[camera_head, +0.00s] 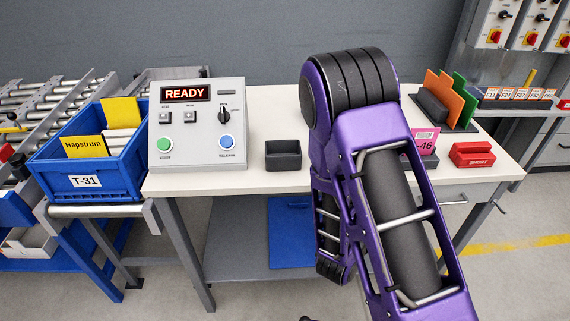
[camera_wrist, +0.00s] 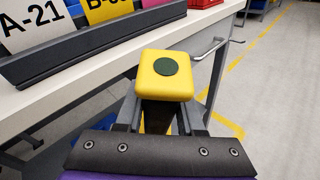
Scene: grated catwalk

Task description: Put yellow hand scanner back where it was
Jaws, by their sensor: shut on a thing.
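The yellow hand scanner (camera_wrist: 165,75) shows in the wrist view as a yellow block with a dark green round spot on its top. My gripper (camera_wrist: 157,117) is shut on it, with a grey finger on each side of its lower part. The scanner is held just off the table's (camera_wrist: 105,65) edge, with floor behind it. In the head view my purple arm crosses the table (camera_head: 258,110), and neither my gripper nor the scanner can be made out there.
An open dark grey bin (camera_head: 283,157) stands right of the control box (camera_head: 190,138) reading READY. A blue crate (camera_head: 90,180) is at left. A pink card reading 46 (camera_head: 426,141), a red SHORT box (camera_head: 472,154) and colored panels (camera_head: 446,98) are at right. A dark card rack (camera_wrist: 85,50) lines the table edge.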

